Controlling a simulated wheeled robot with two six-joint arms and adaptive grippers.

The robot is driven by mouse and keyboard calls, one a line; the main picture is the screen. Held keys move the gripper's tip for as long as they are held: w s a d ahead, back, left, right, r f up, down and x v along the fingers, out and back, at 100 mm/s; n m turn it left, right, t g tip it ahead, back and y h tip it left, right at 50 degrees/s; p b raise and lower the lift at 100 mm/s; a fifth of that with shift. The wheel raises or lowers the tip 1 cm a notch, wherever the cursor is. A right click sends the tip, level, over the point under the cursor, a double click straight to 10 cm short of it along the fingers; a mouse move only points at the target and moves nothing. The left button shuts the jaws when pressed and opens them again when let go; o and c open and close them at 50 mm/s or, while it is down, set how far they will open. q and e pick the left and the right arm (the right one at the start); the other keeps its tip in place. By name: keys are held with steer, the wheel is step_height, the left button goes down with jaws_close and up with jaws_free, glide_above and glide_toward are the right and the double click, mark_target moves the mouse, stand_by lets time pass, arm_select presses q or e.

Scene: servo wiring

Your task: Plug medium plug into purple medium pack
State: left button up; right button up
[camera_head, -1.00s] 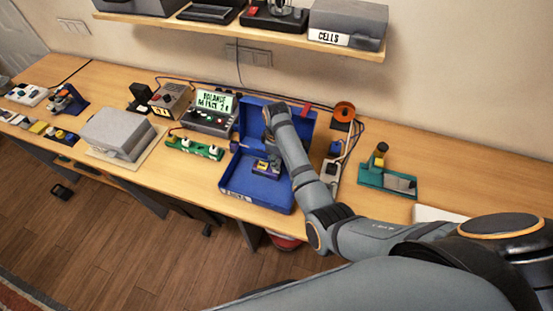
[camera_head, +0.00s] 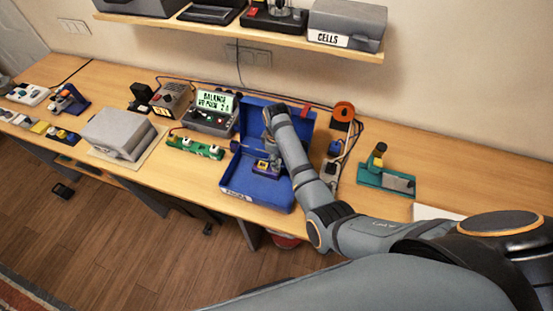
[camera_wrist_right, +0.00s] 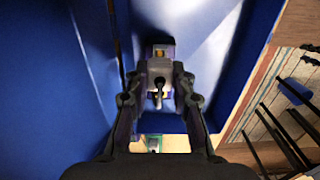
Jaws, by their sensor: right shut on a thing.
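The purple medium pack (camera_head: 263,168) with a yellowish label lies inside the open blue case (camera_head: 258,190). My right gripper (camera_head: 271,148) reaches down into the case, just above the pack. In the right wrist view my right gripper (camera_wrist_right: 160,78) is shut on a grey plug (camera_wrist_right: 159,68), with a dark cord or stem at its middle. Part of the pack (camera_wrist_right: 160,49) shows just beyond the plug, at the case floor. The fingers and plug hide the socket, so I cannot tell whether the plug is seated. My left gripper is out of view.
The case's raised lid (camera_head: 305,128) stands behind my right gripper. A balance charger (camera_head: 212,112) with a lit screen and a green strip (camera_head: 194,148) lie left. A power strip (camera_head: 338,165) and a teal stand (camera_head: 387,180) are right. A shelf (camera_head: 240,32) hangs above.

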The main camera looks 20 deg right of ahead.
steer(key=shift+f+b, duration=0.7)
steer(key=shift+f, duration=0.6)
steer(key=o, duration=1)
step_height(320, 180, up, 12)
stand_by(0.3)
